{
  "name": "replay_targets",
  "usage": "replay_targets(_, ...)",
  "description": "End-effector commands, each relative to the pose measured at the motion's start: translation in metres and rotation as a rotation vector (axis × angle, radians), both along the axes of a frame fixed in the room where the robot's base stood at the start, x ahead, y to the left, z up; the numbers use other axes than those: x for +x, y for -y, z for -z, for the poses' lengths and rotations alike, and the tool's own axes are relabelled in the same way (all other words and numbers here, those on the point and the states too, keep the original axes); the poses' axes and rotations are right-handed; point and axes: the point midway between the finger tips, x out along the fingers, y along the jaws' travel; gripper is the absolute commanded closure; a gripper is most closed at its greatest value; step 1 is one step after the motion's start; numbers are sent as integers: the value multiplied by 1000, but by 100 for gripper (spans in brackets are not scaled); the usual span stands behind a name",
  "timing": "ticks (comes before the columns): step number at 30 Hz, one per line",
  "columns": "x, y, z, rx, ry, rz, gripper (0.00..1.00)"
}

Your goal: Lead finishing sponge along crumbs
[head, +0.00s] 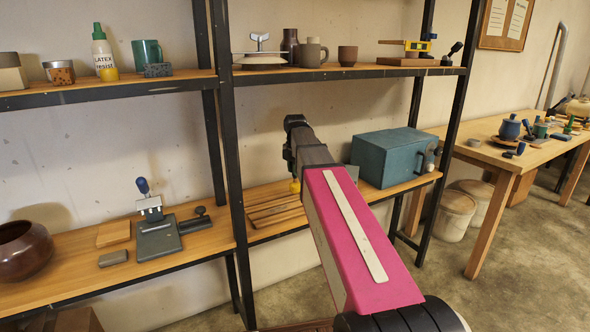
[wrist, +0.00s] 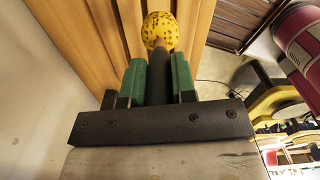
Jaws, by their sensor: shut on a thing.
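The finishing sponge (wrist: 159,30) is a yellow rounded head with dark specks, on a short brownish stem. My gripper (wrist: 158,72), with green finger pads, is shut on it, the head standing out beyond the fingertips. In the head view the sponge shows as a small yellow spot (head: 295,187) low over the slatted wooden boards (head: 272,207) on the lower shelf. I cannot tell whether it touches them. My arm hides part of the boards. I cannot make out any crumbs in either view.
A teal box (head: 388,157) stands on the shelf right of the boards. A black shelf post (head: 228,150) rises to their left. Further left are a grey press-like tool (head: 158,235) and a brown pot (head: 22,250). The upper shelf (head: 350,72) holds mugs and jars.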

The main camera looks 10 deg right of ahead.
Motion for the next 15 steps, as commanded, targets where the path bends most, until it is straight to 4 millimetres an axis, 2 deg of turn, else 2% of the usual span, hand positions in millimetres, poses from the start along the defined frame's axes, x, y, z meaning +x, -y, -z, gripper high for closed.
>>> replay_targets(15,3,0,2,0,-1,-46,100)
